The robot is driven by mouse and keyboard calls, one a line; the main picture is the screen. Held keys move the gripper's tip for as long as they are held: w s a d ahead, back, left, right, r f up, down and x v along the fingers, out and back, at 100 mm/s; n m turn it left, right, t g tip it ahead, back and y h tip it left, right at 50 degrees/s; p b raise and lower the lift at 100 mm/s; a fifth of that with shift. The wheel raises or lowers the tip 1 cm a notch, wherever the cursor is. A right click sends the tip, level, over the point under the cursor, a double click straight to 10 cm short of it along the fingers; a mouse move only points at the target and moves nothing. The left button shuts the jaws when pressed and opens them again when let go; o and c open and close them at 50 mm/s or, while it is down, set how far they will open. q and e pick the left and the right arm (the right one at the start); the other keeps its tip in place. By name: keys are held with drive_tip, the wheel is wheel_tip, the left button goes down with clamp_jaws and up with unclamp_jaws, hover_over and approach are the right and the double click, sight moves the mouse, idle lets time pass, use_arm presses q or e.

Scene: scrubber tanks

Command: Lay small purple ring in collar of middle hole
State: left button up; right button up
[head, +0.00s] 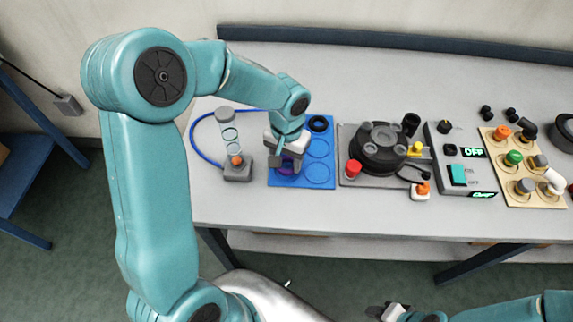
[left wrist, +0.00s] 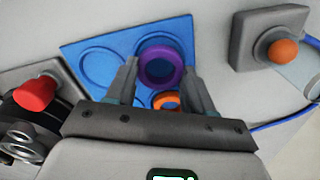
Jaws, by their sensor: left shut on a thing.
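The small purple ring (left wrist: 161,66) is between the fingertips of my left gripper (left wrist: 160,66), which is shut on it at the blue tray (left wrist: 92,60). In the head view the left gripper (head: 287,165) hides most of the purple ring (head: 285,172), at the tray's left side. I cannot tell whether the ring still touches the tray. The dark round fixture (head: 378,158) stands on a grey plate right of the tray; I cannot make out a middle hole or collar. My right gripper (head: 388,312) is at the bottom edge, too small to read.
A clear tube stand (head: 238,168) is left of the tray. A red knob (head: 353,168) and a switch box (head: 459,158) stand to the right.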

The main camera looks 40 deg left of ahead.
use_arm(q)
drive_tip(key=shift+r+p, duration=1.05)
drive_tip(key=shift+r, duration=0.75)
